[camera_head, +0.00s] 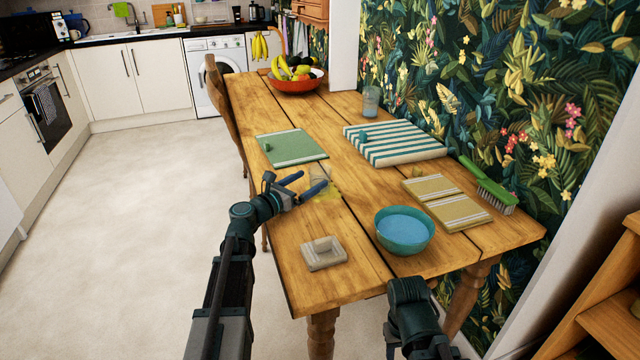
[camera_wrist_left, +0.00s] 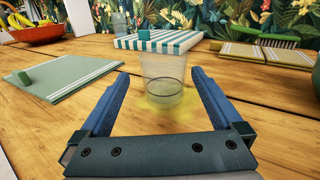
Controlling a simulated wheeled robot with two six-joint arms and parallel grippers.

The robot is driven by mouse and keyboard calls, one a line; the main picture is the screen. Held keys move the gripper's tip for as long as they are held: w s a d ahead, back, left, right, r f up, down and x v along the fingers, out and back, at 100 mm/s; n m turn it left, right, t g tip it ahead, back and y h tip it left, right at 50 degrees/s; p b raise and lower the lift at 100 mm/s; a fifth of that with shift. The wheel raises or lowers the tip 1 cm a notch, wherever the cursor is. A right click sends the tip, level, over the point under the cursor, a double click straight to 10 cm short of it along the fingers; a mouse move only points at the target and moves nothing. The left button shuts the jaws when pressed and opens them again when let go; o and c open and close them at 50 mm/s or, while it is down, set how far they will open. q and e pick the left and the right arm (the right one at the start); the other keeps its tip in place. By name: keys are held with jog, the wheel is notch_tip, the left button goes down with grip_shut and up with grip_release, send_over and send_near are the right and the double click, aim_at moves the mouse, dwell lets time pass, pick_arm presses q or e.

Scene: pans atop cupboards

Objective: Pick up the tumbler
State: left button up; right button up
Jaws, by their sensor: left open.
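A clear tumbler (camera_wrist_left: 163,82) stands upright on the wooden table, in a yellow spill (camera_wrist_left: 166,103). In the head view the tumbler (camera_head: 321,172) is faint, just beyond my left fingertips. My left gripper (camera_head: 313,181) is open and low over the table's left side. In the left wrist view its two blue fingers (camera_wrist_left: 158,76) point forward, with the tumbler ahead between their tips. It is not gripped, and I cannot tell whether a finger touches it. My right gripper is out of view; only part of my right arm shows.
A second glass (camera_head: 371,101) stands by the wall. A green mat (camera_head: 291,148), striped cloth (camera_head: 395,146), yellow cloths (camera_head: 447,202), green brush (camera_head: 488,185), teal bowl (camera_head: 404,230), small square dish (camera_head: 324,260) and fruit bowl (camera_head: 297,85) are on the table. Bare wood surrounds the spill.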

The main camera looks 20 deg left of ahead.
aim_at(327, 168)
pick_arm(q)
jog(key=shift+d+x, duration=0.15)
jog(key=shift+x, duration=1.8)
jog(key=shift+d+x, duration=0.1)
jog(key=shift+x, duration=1.85)
jog(key=shift+s+f, duration=0.15)
jog(key=shift+f, duration=0.05)
jog(key=c, duration=1.4)
jog(key=shift+r, duration=0.1)
jog(key=shift+r+p, duration=0.55)
jog(key=shift+r, duration=0.05)
notch_tip(327, 168, up, 3)
jog(key=p, duration=0.3)
jog(key=shift+s+d+f+b, duration=0.2)
jog(key=shift+s+d, duration=0.1)
jog(key=shift+s, duration=0.3)
jog(key=shift+s+d+f+b, duration=0.15)
jog(key=shift+s+d, duration=0.1)
jog(key=shift+s, duration=0.3)
jog(key=s+d, duration=0.2)
jog(key=s, duration=0.2)
jog(key=s+d+r, duration=0.1)
jog(key=s+d, duration=0.1)
jog(key=s, duration=0.2)
jog(key=s+d+p, duration=0.1)
jog(key=s+d, duration=0.1)
jog(key=s, duration=0.1)
jog(key=shift+s+d+r, duration=0.15)
jog(key=shift+s+d, duration=0.05)
jog(key=shift+s, duration=0.2)
